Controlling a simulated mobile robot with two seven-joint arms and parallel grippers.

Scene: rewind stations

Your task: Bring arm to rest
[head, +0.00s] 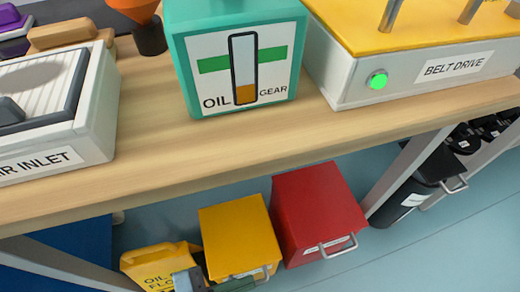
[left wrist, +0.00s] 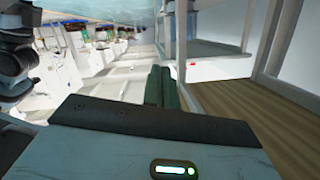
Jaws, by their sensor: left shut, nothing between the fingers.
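My left gripper shows in the left wrist view (left wrist: 163,88) as two dark green fingers side by side, closed together with nothing between them. In the head view only a small part of the left gripper (head: 237,284) shows at the bottom edge, in front of the yellow box below the bench. I cannot tell whether it touches the box. My right gripper is in neither view.
The wooden bench (head: 150,150) carries the air inlet unit (head: 98,125), the oil gear unit (head: 190,60) and the belt drive (head: 340,80) with a lit green button. Below are a yellow box (head: 238,235), a red box (head: 315,208) and a yellow oil jug (head: 150,265).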

